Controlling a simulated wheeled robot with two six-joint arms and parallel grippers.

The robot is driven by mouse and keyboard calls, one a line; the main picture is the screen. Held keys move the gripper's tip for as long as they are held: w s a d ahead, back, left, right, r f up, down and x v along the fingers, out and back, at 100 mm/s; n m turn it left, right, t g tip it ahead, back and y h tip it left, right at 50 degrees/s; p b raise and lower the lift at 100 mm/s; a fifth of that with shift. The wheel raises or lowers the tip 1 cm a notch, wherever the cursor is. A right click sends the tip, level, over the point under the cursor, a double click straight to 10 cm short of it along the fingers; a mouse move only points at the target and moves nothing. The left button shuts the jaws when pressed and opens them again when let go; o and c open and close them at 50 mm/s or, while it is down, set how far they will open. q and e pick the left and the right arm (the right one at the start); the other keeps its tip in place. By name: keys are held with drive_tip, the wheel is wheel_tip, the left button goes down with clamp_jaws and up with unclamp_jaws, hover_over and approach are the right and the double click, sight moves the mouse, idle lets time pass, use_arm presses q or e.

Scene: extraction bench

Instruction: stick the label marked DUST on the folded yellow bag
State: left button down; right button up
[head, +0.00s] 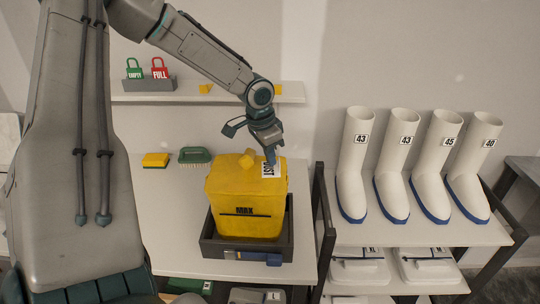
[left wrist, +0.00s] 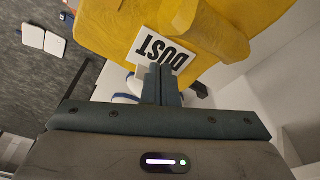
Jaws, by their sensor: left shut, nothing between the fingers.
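The yellow bag (head: 240,195) stands in a dark tray (head: 287,240) on the bench, with a dark line and the word MAX on its front. The white label marked DUST (left wrist: 155,49) lies flat against the bag's top; in the head view the label (head: 272,171) is partly covered by the fingers. My left gripper (head: 271,158) is shut and empty, its tips at the label's edge in the left wrist view (left wrist: 158,70). I cannot tell whether the tips touch it. My right gripper is not in view.
A yellow sponge (head: 155,160) and a green brush (head: 194,155) lie left of the bag. A shelf (head: 225,92) behind holds EMPTY and FULL tags. White boots (head: 354,160) stand on a rack at the right. The bench left of the tray is clear.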

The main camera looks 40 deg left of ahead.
use_arm(q)
drive_tip(key=shift+f+b, duration=0.5)
drive_tip(key=shift+f, duration=0.25)
idle(0.5)
idle(1.1)
drive_tip(key=shift+r+p, duration=0.5)
drive_tip(key=shift+p, duration=0.15)
drive_tip(key=p+v, duration=0.1)
drive_tip(key=v, duration=0.1)
drive_tip(key=p+v, duration=0.2)
drive_tip(key=w+p+v, duration=0.1)
drive_tip(key=p+v, duration=0.1)
drive_tip(key=shift+d, duration=0.2)
drive_tip(key=shift+w, duration=0.1)
